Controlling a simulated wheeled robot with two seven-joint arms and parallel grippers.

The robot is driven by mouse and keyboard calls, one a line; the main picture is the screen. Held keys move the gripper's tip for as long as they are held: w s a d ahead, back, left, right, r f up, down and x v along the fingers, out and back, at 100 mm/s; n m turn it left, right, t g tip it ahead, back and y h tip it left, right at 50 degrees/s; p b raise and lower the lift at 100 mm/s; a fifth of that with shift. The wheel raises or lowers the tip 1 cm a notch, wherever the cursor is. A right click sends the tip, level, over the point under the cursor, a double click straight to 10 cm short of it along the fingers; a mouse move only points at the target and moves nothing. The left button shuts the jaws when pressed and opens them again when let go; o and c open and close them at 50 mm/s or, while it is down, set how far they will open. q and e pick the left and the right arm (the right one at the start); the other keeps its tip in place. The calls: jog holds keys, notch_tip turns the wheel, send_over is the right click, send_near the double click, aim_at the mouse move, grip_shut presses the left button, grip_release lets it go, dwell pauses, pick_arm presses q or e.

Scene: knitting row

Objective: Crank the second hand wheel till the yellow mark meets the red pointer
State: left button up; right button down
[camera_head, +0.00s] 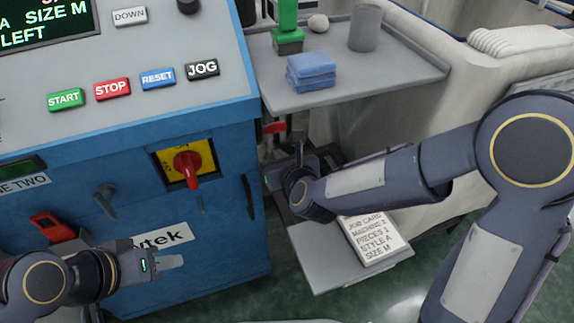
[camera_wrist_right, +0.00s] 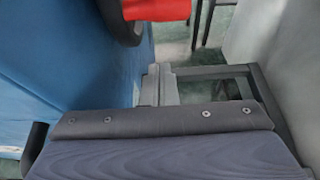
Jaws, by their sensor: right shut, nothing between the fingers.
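A dark curved rim (camera_wrist_right: 122,22), which looks like part of a hand wheel, shows at the top of the right wrist view beside the blue machine. A red piece (camera_wrist_right: 157,8) next to it may be the red pointer; a small red piece also shows in the head view (camera_head: 275,127). I see no yellow mark on a wheel. My right gripper (camera_wrist_right: 159,72) is shut and empty, below the rim and apart from it in the picture. In the head view it (camera_head: 283,166) is beside the machine's right side, partly hidden by its own wrist. My left gripper (camera_head: 170,262) is before the machine's front; its jaw gap is unclear.
The blue machine (camera_head: 225,235) has START, STOP, RESET and JOG buttons and a red switch (camera_head: 187,165) on a yellow plate. A grey shelf (camera_head: 400,85) holds folded blue cloth (camera_head: 311,71) and a grey cylinder (camera_head: 365,28). A job card (camera_head: 368,238) lies on a lower tray (camera_head: 318,262).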

aim_at(274, 132)
jog(key=shift+w+a+r+p, duration=0.1)
jog(key=shift+w+r+p, duration=0.1)
jog(key=shift+w+r, duration=0.25)
jog(key=shift+w+a+r+p, duration=0.15)
jog(key=shift+w+r+p, duration=0.1)
jog(key=shift+r, duration=0.4)
jog(key=shift+w+a+r+p, duration=0.1)
jog(key=shift+w+r+p, duration=0.1)
jog(key=shift+w+r, duration=0.25)
jog(key=shift+s, duration=0.1)
notch_tip(274, 132, up, 3)
jog(key=g+p, duration=0.1)
jog(key=p, duration=0.4)
jog(key=shift+f, duration=0.2)
jog(key=shift+f+g+h, duration=0.15)
jog(key=shift+g+h, duration=0.15)
jog(key=shift+f, duration=0.1)
